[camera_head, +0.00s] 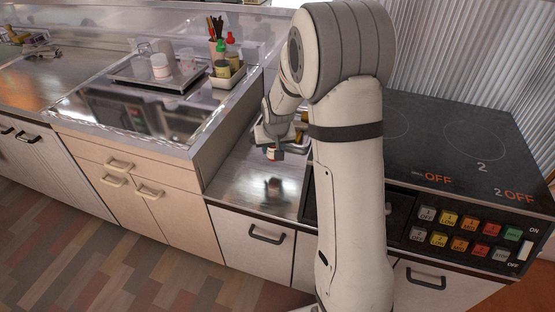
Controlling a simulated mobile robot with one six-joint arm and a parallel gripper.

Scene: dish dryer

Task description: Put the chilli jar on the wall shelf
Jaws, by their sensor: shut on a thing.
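My gripper (272,146) is over the lower steel counter between the raised counter and the stove. It points down and is shut on a small jar (273,155) with a red and white body, which looks like the chilli jar. The jar seems held above the counter, with a dark reflection or shadow below it. The fingers hide its upper part. I cannot clearly make out the wall shelf; a pale ledge (150,12) runs along the wall at the top left.
A tray (125,72) with cups stands on the raised counter (110,108). Beside it, a white caddy (228,80) holds bottles and utensils. The black stove (430,145) is at the right. My arm hides part of the lower counter (240,185), whose front is clear.

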